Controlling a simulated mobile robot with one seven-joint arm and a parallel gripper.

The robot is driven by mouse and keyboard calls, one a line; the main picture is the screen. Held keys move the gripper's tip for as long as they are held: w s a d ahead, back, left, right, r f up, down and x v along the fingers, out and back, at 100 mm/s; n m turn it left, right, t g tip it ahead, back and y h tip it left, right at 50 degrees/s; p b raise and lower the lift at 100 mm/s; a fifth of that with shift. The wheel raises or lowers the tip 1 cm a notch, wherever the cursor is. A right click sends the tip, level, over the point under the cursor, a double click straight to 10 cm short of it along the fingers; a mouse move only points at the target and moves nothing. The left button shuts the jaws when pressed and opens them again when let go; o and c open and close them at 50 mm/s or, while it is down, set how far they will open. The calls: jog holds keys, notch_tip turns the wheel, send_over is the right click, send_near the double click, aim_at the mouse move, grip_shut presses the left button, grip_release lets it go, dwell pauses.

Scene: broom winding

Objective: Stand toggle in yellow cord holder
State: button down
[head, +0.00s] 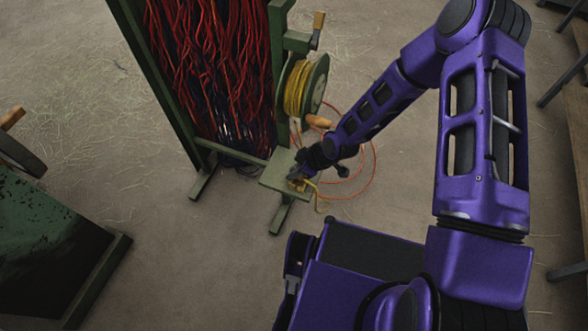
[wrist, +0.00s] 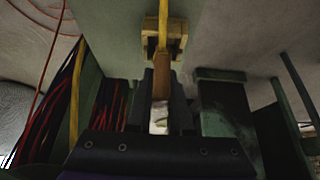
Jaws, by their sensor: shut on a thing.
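My gripper (head: 299,178) is low over a small green shelf (head: 268,182) at the front of the frame. In the wrist view my gripper (wrist: 161,88) is shut on the wooden toggle (wrist: 161,84), a narrow brown piece with a pale end between the fingers. The yellow cord holder (wrist: 151,46) is a worn yellow block just beyond the fingertips, in line with the toggle. A yellow cord (wrist: 163,14) runs up across the holder. The toggle's far end meets or overlaps the holder in the picture; I cannot tell whether it is seated. In the head view the fingers hide the toggle.
A green spool (head: 317,84) with yellow cord stands above the shelf, with a wooden handle (head: 319,121) below it. Many red strands (head: 215,60) hang in the green frame at left. Loose orange cord (head: 373,165) loops on the floor.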

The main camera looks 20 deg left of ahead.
jog(key=shift+f, duration=0.4)
notch_tip(320, 180, up, 5)
jog(key=p, duration=0.3)
dwell(0.5)
notch_tip(320, 180, down, 3)
jog(key=b, duration=0.3)
jog(key=shift+f, duration=1.2)
jog(key=shift+s+d+f, duration=0.1)
jog(key=shift+d+f, duration=0.1)
jog(key=shift+r, duration=0.25)
dwell(0.3)
